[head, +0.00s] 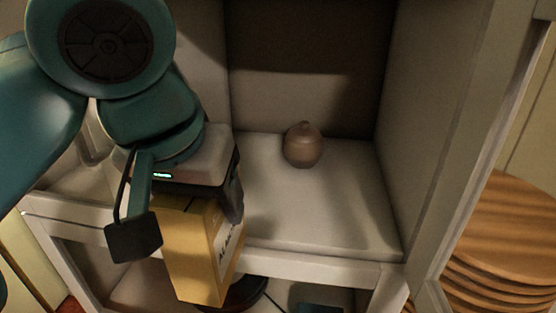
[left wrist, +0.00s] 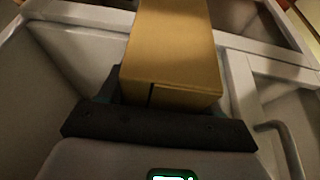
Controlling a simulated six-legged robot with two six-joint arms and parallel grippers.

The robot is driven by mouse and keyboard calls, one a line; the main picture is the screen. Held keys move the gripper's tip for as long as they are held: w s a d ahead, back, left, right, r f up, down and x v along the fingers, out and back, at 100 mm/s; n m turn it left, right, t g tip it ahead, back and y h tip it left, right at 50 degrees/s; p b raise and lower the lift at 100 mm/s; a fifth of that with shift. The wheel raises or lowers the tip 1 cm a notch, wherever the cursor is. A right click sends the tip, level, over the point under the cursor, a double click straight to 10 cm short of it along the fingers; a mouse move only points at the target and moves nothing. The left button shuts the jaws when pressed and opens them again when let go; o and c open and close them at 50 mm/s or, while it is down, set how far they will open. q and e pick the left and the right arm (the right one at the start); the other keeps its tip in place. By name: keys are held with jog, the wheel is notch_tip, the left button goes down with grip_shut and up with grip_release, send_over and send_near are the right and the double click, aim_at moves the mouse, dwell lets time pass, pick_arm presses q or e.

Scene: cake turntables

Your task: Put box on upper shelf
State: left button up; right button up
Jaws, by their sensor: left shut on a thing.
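A yellow-brown box (head: 196,252) with dark lettering on one side hangs from my left gripper (head: 180,222) in the head view. My left gripper is shut on the box's top end. In the left wrist view the box (left wrist: 172,48) extends away from the dark gripper (left wrist: 158,125). The box is in front of the front edge of the upper shelf (head: 335,215), with its lower end below that edge. I cannot tell whether it touches the edge. My right gripper is not in view.
A small round brown lidded pot (head: 303,146) stands toward the back of the upper shelf. The shelf around and in front of it is clear. A cabinet side wall (head: 440,120) bounds the right. Stacked wooden discs (head: 510,240) are at the far right. A dark round thing sits below.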

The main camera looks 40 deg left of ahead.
pick_arm(q)
jog(key=w+a+f+p, duration=0.1)
jog(key=w+a, duration=0.2)
jog(key=w, duration=0.4)
jog(key=w+a+f+p, duration=0.1)
jog(key=w+a, duration=0.3)
jog(key=w, duration=0.3)
jog(key=shift+w+a+p, duration=0.25)
jog(key=shift+a+p, duration=0.05)
jog(key=shift+p, duration=0.05)
jog(key=o, duration=1.3)
jog(key=shift+w, duration=0.15)
jog(key=shift+d, duration=0.15)
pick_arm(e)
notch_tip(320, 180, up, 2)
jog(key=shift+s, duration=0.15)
